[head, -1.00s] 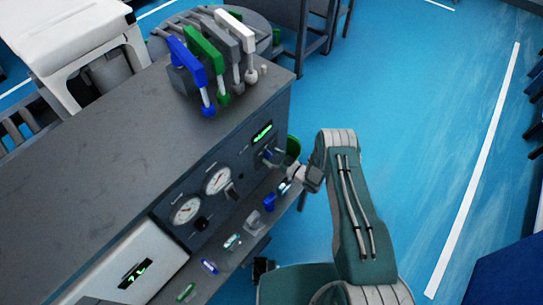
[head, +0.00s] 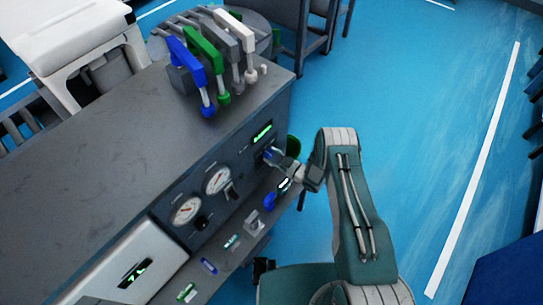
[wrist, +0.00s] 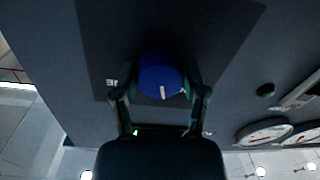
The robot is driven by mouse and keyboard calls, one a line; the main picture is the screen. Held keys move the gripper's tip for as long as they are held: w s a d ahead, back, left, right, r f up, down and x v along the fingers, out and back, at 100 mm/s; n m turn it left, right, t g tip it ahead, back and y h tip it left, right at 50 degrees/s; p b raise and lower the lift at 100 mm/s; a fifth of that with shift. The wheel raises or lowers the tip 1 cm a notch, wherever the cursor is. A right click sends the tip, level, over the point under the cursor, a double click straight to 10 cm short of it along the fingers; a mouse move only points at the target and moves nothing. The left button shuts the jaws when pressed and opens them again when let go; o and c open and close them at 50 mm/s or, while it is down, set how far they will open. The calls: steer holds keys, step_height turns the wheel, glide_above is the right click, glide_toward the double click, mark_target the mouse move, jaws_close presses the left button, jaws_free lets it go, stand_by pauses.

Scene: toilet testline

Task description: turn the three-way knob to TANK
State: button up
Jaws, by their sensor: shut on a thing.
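The three-way knob (wrist: 160,77) is blue and round, with a white pointer line near its lower edge that stands almost upright in the wrist view. It sits on a dark square plate (wrist: 215,30) on the panel. In the head view the knob (head: 269,154) shows small below the green display. My gripper (wrist: 160,98) has one finger on each side of the knob and is shut on it; it also shows in the head view (head: 276,159).
Two round gauges (head: 218,179) and a black knob (head: 201,222) are on the same panel. Blue, green, grey and white lever handles (head: 205,52) stand on the bench top. Small coloured parts lie on the ledge below the panel.

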steer(key=n, duration=0.5)
steer(key=shift+w+r+n, duration=0.1)
steer(key=shift+n, duration=0.3)
steer(key=shift+a, duration=0.1)
stand_by(0.3)
steer(key=o, duration=1.2)
steer(key=shift+c, duration=0.2)
steer(key=v, duration=1.2)
